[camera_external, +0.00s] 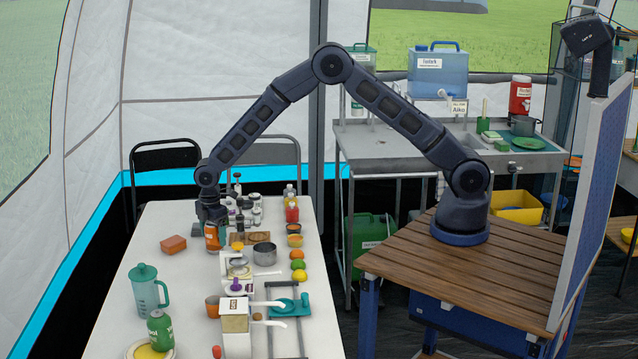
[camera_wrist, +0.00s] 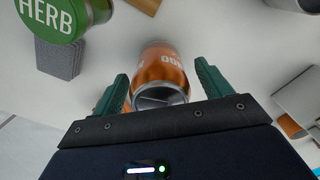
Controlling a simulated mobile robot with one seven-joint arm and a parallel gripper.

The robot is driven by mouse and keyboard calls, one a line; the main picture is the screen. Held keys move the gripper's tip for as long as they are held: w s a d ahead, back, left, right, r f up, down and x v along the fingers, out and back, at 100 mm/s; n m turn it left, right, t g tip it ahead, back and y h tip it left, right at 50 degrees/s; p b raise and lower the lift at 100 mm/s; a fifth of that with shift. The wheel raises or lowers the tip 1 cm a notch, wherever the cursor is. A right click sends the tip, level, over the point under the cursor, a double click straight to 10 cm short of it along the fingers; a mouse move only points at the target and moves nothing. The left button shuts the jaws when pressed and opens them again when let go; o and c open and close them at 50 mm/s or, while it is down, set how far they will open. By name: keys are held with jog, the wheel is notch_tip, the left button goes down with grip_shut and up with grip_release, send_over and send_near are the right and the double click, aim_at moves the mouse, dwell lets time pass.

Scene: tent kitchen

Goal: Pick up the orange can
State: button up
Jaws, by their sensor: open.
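The orange can (camera_external: 212,237) stands on the white table in the external view, directly below my gripper (camera_external: 210,215). In the wrist view the orange can (camera_wrist: 160,75) shows its metal end and white lettering. It sits between the two green fingers of my gripper (camera_wrist: 160,90), which are apart on either side of it. I cannot tell whether either finger touches the can.
A green-lidded herb jar (camera_wrist: 52,15) is near the left finger in the wrist view. Jars, a metal pot (camera_external: 265,254) and fruit crowd the right.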

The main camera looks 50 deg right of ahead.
jog(key=shift+f, duration=0.45)
jog(key=c, duration=1)
jog(key=shift+c, duration=0.2)
